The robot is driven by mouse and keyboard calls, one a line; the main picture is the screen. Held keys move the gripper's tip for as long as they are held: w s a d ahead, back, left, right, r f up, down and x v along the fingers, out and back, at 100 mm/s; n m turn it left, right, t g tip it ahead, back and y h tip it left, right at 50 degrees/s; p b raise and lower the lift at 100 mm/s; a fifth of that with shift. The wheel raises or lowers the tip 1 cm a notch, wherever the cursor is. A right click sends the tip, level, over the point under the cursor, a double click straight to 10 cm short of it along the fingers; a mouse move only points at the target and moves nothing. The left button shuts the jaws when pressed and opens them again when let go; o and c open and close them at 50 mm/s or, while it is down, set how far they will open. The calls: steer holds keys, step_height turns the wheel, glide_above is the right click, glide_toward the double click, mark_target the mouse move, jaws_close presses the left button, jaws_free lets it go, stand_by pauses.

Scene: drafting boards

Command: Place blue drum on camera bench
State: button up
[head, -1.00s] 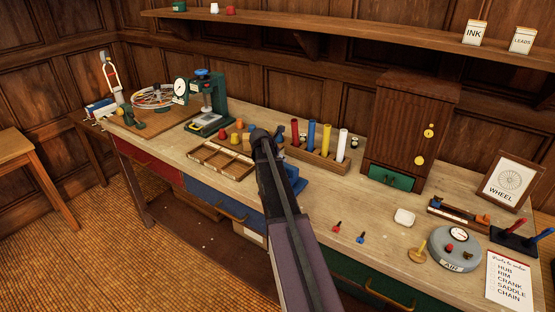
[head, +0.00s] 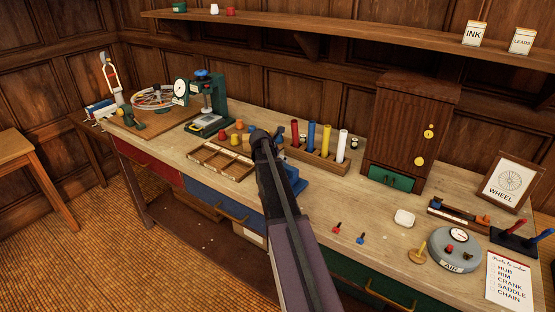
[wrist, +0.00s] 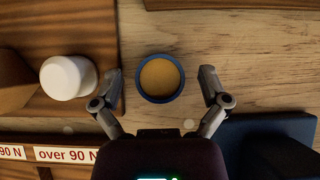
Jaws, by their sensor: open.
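In the wrist view a round, upright blue drum (wrist: 160,98) with a blue rim and a tan top stands on bare wood. My gripper (wrist: 161,74) is open, with one finger to the left of the drum and one to the right. Gaps show on both sides, and nothing is held. In the head view my arm hides the drum and the fingers. The long wooden workbench (head: 385,234) lies below my arm; I cannot tell which part of the scene is the camera bench.
A white cylinder (wrist: 68,77) stands left of the drum. A tray labelled "over 90 N" (wrist: 72,155) lies at lower left, and a dark blue object (wrist: 265,130) at lower right. In the head view, a rack of coloured tubes (head: 318,158) and a green press (head: 216,95) stand nearby.

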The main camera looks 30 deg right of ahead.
steer(key=p+v, duration=0.9)
steer(key=v, duration=0.3)
stand_by(0.3)
stand_by(0.6)
steer(key=s+a+f+m+g+y, duration=0.1)
steer(key=s+a+m+y, duration=0.1)
steer(key=s+a+m, duration=0.5)
steer(key=s+a+f+m+g+y, duration=0.1)
steer(key=s+a+m+y, duration=0.1)
steer(key=s+a+m, duration=0.6)
steer(key=s+a+f+m+g+y, duration=0.1)
steer(key=s+a+m, duration=0.6)
steer(key=a, duration=1)
steer(key=shift+s+f+m+y, duration=0.35)
steer(key=shift+f+y, duration=0.15)
steer(key=shift+y, duration=0.6)
